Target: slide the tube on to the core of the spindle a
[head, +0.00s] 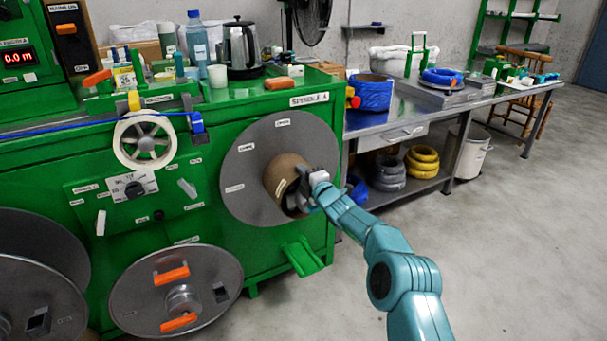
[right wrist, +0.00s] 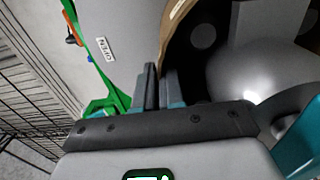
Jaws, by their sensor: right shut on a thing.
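The tube (head: 283,172) is a brown cardboard cylinder in front of the grey disc of spindle a (head: 240,165). Its open end faces me. My right gripper (head: 305,192) is shut on the tube's near rim, at its right side. In the right wrist view the fingers (right wrist: 160,88) pinch the brown rim (right wrist: 172,32). The core is not clear in the head view, and I cannot tell how far the tube is around it. My left gripper is not in view.
The green machine (head: 180,240) carries a white spoked wheel (head: 145,140) with a blue cable (head: 80,127) and a lower reel (head: 175,290) with orange clips. A green pedal-like bracket (head: 303,257) sticks out below the spindle. A metal workbench (head: 420,115) stands behind right. The floor at right is clear.

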